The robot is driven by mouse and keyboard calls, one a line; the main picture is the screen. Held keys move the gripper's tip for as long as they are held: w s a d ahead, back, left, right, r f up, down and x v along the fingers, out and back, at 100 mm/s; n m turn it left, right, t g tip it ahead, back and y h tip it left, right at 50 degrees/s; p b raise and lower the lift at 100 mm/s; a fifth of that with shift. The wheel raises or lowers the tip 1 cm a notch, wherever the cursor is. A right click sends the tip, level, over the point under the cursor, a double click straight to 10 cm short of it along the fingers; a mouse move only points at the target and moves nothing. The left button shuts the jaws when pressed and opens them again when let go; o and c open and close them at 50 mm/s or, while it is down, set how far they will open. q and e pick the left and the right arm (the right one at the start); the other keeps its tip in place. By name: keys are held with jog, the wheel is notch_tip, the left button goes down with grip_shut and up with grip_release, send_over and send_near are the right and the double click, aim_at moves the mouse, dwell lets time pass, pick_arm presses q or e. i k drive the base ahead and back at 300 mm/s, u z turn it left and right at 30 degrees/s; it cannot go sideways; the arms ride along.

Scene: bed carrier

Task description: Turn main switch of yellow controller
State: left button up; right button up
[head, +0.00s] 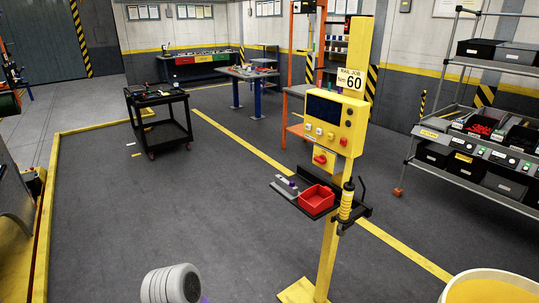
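The yellow controller (352,118) is a box on a yellow post, right of centre in the head view. It has a dark screen (325,110) at the top. Below the screen are small buttons and a red button (343,142). A larger red switch (320,158) sits low on its front, but the picture is too small to tell how it is turned. Neither of my grippers is in view.
A shelf (290,190) with a red bin (316,198) juts from the post below the controller. A black cart (158,115) stands back left. A loaded rack (470,150) stands right, and a yellow round-rimmed object (490,288) bottom right.

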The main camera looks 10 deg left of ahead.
aim_at(322, 159)
jog(key=u, duration=0.55)
jog(key=i, duration=0.7)
jog(key=u, duration=0.35)
